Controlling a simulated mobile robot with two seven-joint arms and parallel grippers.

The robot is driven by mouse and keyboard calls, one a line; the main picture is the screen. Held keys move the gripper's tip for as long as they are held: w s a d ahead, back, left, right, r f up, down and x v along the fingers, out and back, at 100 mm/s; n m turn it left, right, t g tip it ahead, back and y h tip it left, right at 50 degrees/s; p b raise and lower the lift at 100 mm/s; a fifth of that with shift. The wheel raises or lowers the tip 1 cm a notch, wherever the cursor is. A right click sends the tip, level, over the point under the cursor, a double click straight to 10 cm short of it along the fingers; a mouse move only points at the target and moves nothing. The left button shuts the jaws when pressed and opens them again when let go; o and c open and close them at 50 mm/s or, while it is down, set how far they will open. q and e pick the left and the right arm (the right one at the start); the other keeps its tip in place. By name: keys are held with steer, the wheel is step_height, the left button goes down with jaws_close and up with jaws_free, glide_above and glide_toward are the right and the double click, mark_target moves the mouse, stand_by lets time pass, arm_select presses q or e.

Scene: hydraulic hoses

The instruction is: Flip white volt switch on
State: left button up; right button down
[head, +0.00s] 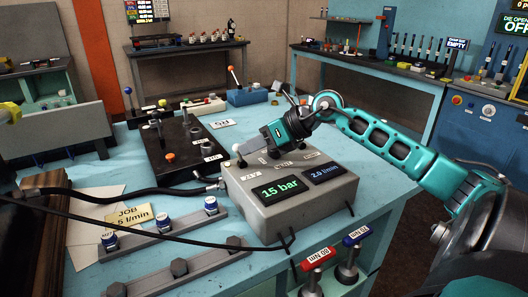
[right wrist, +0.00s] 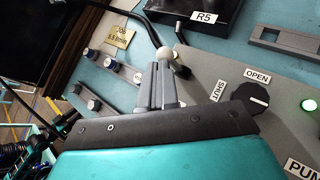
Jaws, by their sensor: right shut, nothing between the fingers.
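The white ball-tipped switch (head: 237,148) stands at the back left corner of a grey control box (head: 290,213). Its white ball also shows in the right wrist view (right wrist: 166,57), just beyond my fingertips. My right gripper (head: 247,150) reaches over the back of the box from the right. Its fingers (right wrist: 162,78) are closed together with nothing between them. The fingertips are close to the white ball; I cannot tell whether they touch it. The switch's lower lever is mostly hidden by the fingers in the right wrist view.
The box shows a lit "15 bar" display (head: 282,190). A black valve plate (head: 180,150) stands behind left. Dark hoses (head: 130,191) run to the box's left side.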

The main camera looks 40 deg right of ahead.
stand_by(0.3)
steer(key=shift+r+p, duration=0.45)
steer(key=shift+r, duration=0.35)
arm_select(q)
steer(key=shift+r, duration=0.45)
steer(key=shift+s, duration=0.1)
arm_select(e)
steer(key=shift+r, duration=0.1)
